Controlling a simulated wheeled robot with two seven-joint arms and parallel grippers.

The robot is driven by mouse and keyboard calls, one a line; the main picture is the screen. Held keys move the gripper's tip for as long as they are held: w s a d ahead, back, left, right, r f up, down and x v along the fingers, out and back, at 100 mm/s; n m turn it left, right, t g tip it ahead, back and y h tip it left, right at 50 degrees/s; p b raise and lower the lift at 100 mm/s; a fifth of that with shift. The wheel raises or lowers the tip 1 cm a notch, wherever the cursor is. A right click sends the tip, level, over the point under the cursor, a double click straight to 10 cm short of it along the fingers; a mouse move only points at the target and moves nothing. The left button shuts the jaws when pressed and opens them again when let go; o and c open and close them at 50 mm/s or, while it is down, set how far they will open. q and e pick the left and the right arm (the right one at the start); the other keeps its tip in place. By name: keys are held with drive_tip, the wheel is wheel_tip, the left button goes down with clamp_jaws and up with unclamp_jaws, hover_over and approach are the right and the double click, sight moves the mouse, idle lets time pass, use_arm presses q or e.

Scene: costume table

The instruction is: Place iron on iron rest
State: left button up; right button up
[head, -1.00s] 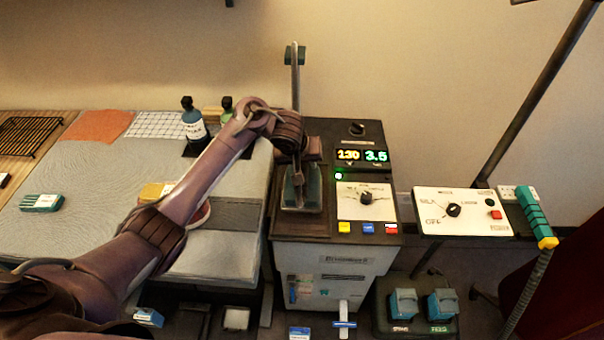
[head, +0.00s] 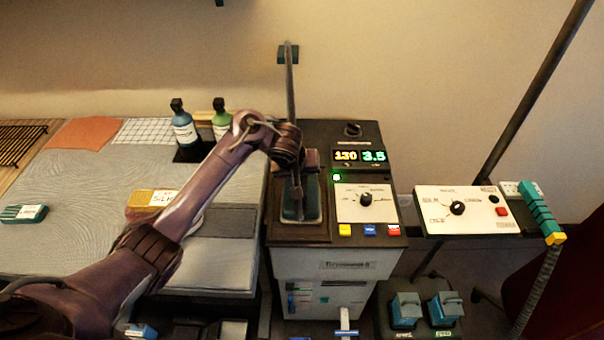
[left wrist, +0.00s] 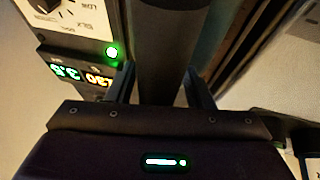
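The iron (head: 298,189) is a dark, upright shape at the left side of the dark-topped station, mostly hidden by my left arm. It stands within the teal-edged iron rest (head: 300,215); I cannot tell whether it touches the rest. My left gripper (head: 295,172) comes down from above at that spot, its fingertips hard to make out. In the left wrist view, the two fingers of my left gripper (left wrist: 164,85) flank a dark round handle (left wrist: 164,45) closely, one on each side. My right gripper is not in view.
A control panel with a lit display (head: 360,155) and knob lies right of the rest. A tall pole (head: 290,80) rises behind. The padded board (head: 70,240) on the left carries bottles (head: 184,125) and a yellow sponge-like block (head: 150,203). A white switch box (head: 463,210) stands right.

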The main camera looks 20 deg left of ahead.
use_arm(q)
drive_tip(key=shift+r, duration=0.2)
drive_tip(key=p+v, duration=0.3)
drive_tip(key=v, duration=0.3)
drive_tip(key=shift+w+r+p, duration=0.1)
drive_tip(key=shift+r+p, duration=0.1)
drive_tip(key=shift+p, duration=0.15)
drive_tip(key=p+v, duration=0.6)
drive_tip(key=shift+f, duration=0.1)
drive_tip(key=shift+f, duration=0.15)
